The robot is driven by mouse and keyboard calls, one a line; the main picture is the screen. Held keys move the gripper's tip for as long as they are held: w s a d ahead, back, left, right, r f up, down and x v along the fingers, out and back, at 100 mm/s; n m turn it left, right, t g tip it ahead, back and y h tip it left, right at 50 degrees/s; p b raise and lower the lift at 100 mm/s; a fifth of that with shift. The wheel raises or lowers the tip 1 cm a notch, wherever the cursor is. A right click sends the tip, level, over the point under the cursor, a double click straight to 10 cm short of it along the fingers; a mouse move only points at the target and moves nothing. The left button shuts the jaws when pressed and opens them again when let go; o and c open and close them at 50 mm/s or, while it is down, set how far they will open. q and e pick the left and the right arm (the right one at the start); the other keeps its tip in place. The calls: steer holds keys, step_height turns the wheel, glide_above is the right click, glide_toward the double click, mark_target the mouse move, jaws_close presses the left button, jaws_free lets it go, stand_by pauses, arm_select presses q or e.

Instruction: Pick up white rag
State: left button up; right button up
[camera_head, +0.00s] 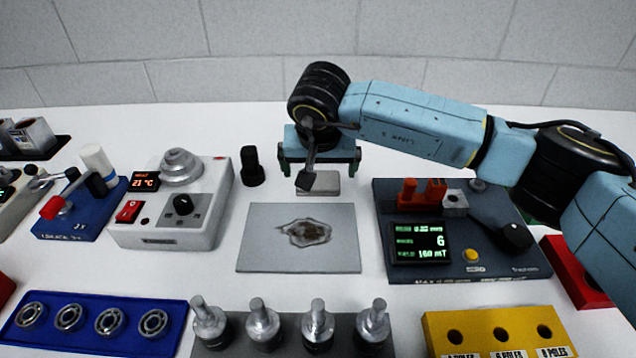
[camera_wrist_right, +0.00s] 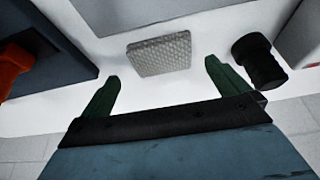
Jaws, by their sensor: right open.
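The white rag (camera_head: 318,183) is a small folded pale square on the white table, just behind the grey plate. My right gripper (camera_head: 319,168) is above and around it in the head view, and part of the arm hides some of the rag. In the right wrist view the rag (camera_wrist_right: 160,54) shows a woven texture and lies beyond the fingertips, between their lines. The green fingers of my right gripper (camera_wrist_right: 162,75) are apart with nothing between them. My left gripper is not in view.
A grey plate (camera_head: 255,257) with a dark stain lies in front of the rag. A black cylinder (camera_head: 252,166) stands to its left, also in the right wrist view (camera_wrist_right: 259,62). A dark display device (camera_head: 485,262) is to the right, a grey heater-like unit (camera_head: 160,232) to the left.

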mark_target(318, 177)
steer(key=x, duration=0.3)
steer(key=shift+w+a+f, duration=0.2)
steer(key=shift+f, duration=0.15)
steer(key=shift+w+f, duration=0.1)
steer(key=shift+f, duration=0.05)
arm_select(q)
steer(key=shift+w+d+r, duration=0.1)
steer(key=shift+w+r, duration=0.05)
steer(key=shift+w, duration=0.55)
arm_select(e)
steer(key=c, duration=0.9)
steer(key=shift+r, duration=0.45)
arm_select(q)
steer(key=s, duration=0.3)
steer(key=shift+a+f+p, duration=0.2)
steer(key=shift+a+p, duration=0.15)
arm_select(e)
step_height(318, 177, up, 9)
steer(key=shift+r, duration=0.1)
